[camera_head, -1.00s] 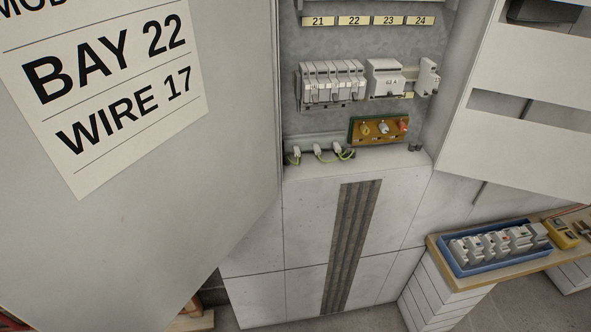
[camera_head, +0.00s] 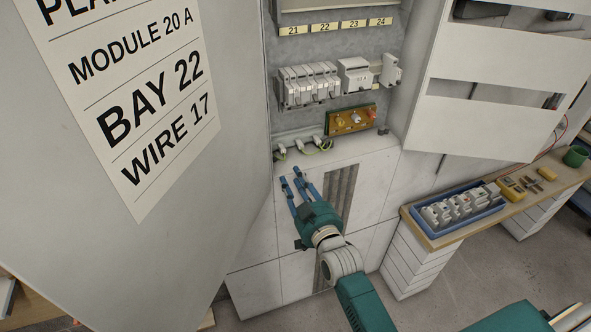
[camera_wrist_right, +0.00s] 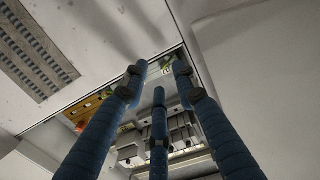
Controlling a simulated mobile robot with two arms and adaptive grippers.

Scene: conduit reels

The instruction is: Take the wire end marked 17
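Several wire ends with white tags (camera_head: 303,146) and yellow-green wires stand in a row on the ledge at the foot of the cabinet's back panel. Their numbers are too small to read. My right gripper (camera_head: 291,177), with blue fingers, is below and in front of these wire ends, apart from them. In the wrist view the right gripper (camera_wrist_right: 158,75) has its three fingers spread with nothing held between them. A card on the door (camera_head: 150,110) reads BAY 22 and WIRE 17. My left gripper is not in view.
Bay labels 21 to 24 (camera_head: 336,26) run above a row of breakers (camera_head: 309,84). A brown block with terminals (camera_head: 352,119) sits right of the wire ends. A blue tray of modules (camera_head: 413,218) stands on the bench at right. The open door fills the left.

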